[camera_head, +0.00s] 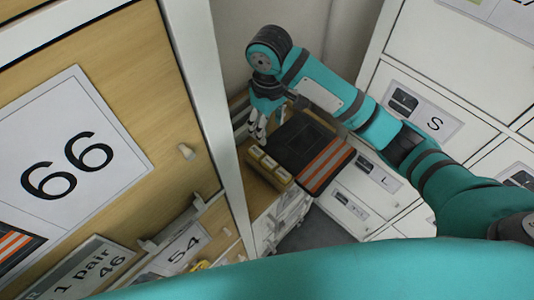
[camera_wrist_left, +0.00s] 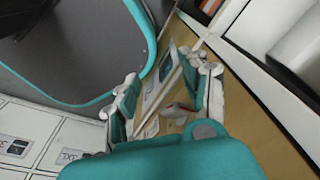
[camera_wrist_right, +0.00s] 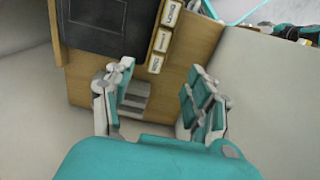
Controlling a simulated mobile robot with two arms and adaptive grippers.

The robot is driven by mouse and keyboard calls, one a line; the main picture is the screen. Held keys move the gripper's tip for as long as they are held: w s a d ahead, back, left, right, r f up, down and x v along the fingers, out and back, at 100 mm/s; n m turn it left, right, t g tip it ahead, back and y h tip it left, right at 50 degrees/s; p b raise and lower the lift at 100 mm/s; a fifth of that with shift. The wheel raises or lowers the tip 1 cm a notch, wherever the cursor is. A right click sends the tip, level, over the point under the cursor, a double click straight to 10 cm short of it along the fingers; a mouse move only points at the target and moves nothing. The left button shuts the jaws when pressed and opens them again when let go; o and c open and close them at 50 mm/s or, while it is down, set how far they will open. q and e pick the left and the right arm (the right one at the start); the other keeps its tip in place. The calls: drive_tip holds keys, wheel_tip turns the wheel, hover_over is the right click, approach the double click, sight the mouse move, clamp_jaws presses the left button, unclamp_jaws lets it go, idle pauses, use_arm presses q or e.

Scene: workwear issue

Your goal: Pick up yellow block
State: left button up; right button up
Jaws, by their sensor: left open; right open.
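No single plain yellow block stands out. A short row of yellowish, labelled blocks (camera_head: 268,168) sits on the wooden surface in the head view. The row also shows at the top of the right wrist view (camera_wrist_right: 162,40), beyond the fingers. A small yellow thing (camera_head: 201,266) is at the lower left of the head view, too small to identify. My right gripper (camera_head: 257,126) points down beside the row, apart from it; its open fingers (camera_wrist_right: 160,82) are empty. My left gripper (camera_wrist_left: 170,80) is open in its wrist view, with nothing held.
A grey stepped piece (camera_wrist_right: 135,99) shows between my right fingers. White labelled drawers (camera_head: 410,125) stand at right; a wooden panel marked 66 (camera_head: 150,195) stands at left.

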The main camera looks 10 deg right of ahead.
drive_tip(key=p, duration=0.1)
approach(269, 162)
wheel_tip(269, 162, down, 2)
drive_tip(key=shift+f, duration=0.1)
drive_tip(key=shift+s+f+p, duration=0.15)
drive_tip(key=shift+f+p, duration=0.2)
drive_tip(key=shift+f, duration=0.5)
wheel_tip(269, 162, down, 4)
drive_tip(key=shift+f+p, duration=0.25)
drive_tip(key=shift+p, duration=0.4)
drive_tip(key=shift+f, duration=0.3)
use_arm(q)
drive_tip(key=s+r, duration=0.2)
drive_tip(key=s, duration=0.1)
drive_tip(key=shift+a+r, duration=0.35)
drive_tip(key=shift+r, duration=0.05)
use_arm(e)
drive_tip(key=shift+c, duration=0.4)
drive_tip(key=c, duration=1)
use_arm(q)
drive_tip(key=shift+w+d, duration=0.1)
drive_tip(key=shift+w, duration=0.1)
use_arm(e)
drive_tip(key=shift+c, duration=0.2)
